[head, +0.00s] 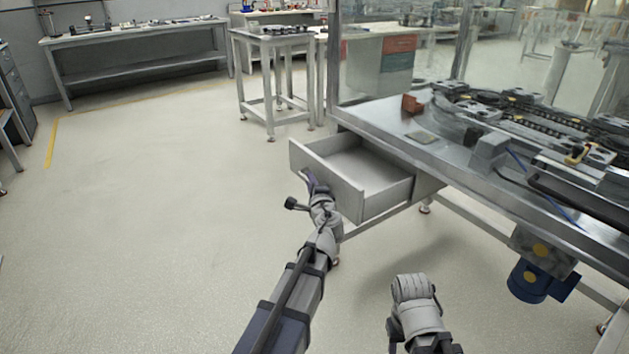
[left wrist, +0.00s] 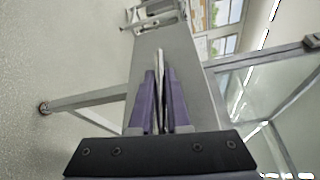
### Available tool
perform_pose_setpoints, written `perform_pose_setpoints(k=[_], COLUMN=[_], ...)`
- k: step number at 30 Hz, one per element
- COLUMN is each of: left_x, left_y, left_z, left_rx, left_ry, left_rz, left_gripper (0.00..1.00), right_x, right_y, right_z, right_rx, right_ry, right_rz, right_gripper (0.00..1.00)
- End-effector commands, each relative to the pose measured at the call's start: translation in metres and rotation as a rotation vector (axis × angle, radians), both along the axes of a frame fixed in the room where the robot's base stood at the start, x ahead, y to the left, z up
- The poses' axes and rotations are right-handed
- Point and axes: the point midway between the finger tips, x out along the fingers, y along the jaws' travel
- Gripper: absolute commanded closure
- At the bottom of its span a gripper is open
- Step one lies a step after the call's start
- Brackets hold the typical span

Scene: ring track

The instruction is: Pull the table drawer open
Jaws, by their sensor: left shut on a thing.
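The table drawer (head: 373,175) is a grey, empty box pulled well out from under the metal table (head: 358,124). Its inside shows in the head view. My left gripper (head: 311,182) is at the outer face of the drawer front. In the left wrist view, the purple fingers of my left gripper (left wrist: 160,98) are closed around a thin bar, the drawer handle (left wrist: 160,62), in front of the grey drawer front (left wrist: 186,58). The handle is mostly hidden by the gripper in the head view. Of my right arm only a grey link shows; its fingers are not visible.
A blue motor (head: 530,281) hangs below the table edge. A small metal stand (head: 273,80) is behind. The floor at left is clear.

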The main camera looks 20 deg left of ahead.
Motion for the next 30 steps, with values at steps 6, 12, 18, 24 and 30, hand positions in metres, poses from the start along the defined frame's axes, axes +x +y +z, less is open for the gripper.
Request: perform_pose_setpoints(k=[6, 12, 18, 24, 30], left_x=[-0.0007, -0.0006, -0.0005, -0.0005, -0.0085], left_y=[-0.0002, -0.0003, 0.0, 0.0002, -0.0041], left_z=[-0.0001, -0.0001, 0.0, 0.0001, 0.0009], left_rx=[0.0, 0.0, 0.0, 0.0, 0.001], left_ry=[0.0, 0.0, 0.0, 0.0, 0.001], left_rz=[-0.002, -0.002, -0.001, -0.001, -0.001], left_gripper=[1.0, 0.75, 0.55, 0.55, 0.55], right_x=[0.0001, 0.0, 0.0, 0.0, 0.0001], right_y=[-0.0001, -0.0001, -0.0001, -0.0001, -0.0001], right_z=[-0.0001, -0.0001, 0.0, 0.0, 0.0009], right_rx=[0.0, 0.0, 0.0, 0.0, 0.0], right_ry=[0.0, 0.0, 0.0, 0.0, 0.0], right_rz=[0.0, 0.0, 0.0, 0.0, 0.0], right_gripper=[0.5, 0.5, 0.5, 0.5, 0.5])
